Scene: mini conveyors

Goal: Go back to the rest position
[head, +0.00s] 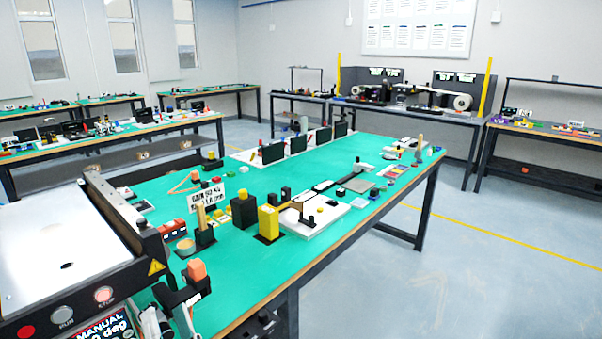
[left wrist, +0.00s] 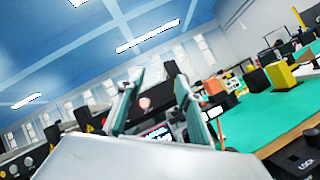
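My left gripper (head: 174,306) shows at the bottom left of the head view, between the machine with the buttons and the green table's near edge. In the left wrist view its two fingers (left wrist: 157,88) stand apart with nothing seen between them. An orange-topped black piece (head: 197,269) shows right by the gripper in the head view; whether they touch cannot be told. My right gripper is not in view.
The machine (head: 60,240) with a pale top and buttons stands close on the left. The green table (head: 250,285) carries yellow and black blocks (head: 268,222), a white board (head: 330,212) and small parts. Floor to the right (head: 460,275) is clear.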

